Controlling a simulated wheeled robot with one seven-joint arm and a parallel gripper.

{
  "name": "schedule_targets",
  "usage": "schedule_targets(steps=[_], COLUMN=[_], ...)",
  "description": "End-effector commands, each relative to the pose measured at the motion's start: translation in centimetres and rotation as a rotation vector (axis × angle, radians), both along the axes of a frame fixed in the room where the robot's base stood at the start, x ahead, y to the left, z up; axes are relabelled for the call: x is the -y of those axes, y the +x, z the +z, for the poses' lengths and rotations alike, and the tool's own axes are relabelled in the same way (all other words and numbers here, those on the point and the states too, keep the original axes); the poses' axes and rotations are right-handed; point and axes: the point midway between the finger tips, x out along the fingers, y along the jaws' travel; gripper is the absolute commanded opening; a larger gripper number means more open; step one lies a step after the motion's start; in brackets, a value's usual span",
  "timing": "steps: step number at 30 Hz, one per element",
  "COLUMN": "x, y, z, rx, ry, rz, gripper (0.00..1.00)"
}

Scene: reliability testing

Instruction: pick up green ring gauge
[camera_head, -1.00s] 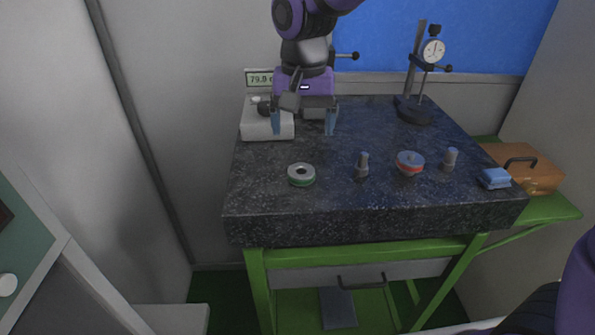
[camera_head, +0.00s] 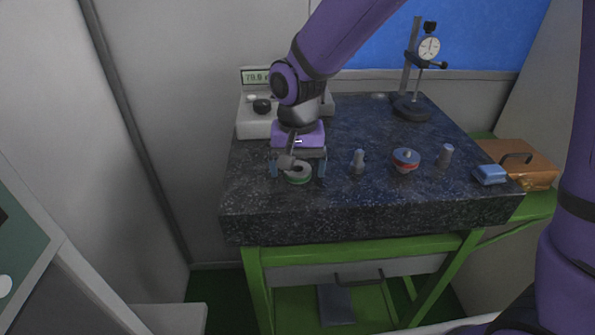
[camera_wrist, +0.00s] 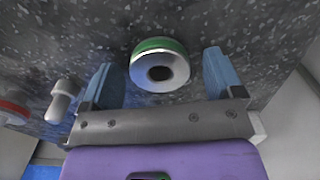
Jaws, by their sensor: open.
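The green ring gauge (camera_head: 298,174) is a short metal ring with a green band and a dark hole. It lies on the dark granite table, near the front left. My gripper (camera_head: 297,172) is open above it, with one blue fingertip on each side in the head view. In the wrist view the ring gauge (camera_wrist: 159,66) shows between and slightly beyond the fingertips of my gripper (camera_wrist: 163,78), with a gap to each. Nothing is held. Part of the ring's back is hidden by my gripper in the head view.
Right of the ring gauge stand a small grey plug (camera_head: 358,161), a red-banded gauge (camera_head: 405,161) and another grey plug (camera_head: 446,155). A blue block (camera_head: 490,174) lies at the right edge. A dial indicator stand (camera_head: 411,107) and a white device (camera_head: 254,122) are at the back.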

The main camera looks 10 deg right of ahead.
Motion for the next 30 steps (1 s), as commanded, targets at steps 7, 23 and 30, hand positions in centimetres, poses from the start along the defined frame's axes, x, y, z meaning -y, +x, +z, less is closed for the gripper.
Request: schedule_targets(steps=[7, 23, 30], x=[0.0, 0.0, 0.0], y=[0.0, 0.0, 0.1], z=[0.0, 0.1, 1.7], rx=[0.001, 0.002, 0.004], ry=[0.000, 0.001, 0.002], rz=[0.000, 0.000, 0.001], gripper=[0.80, 0.23, 0.23])
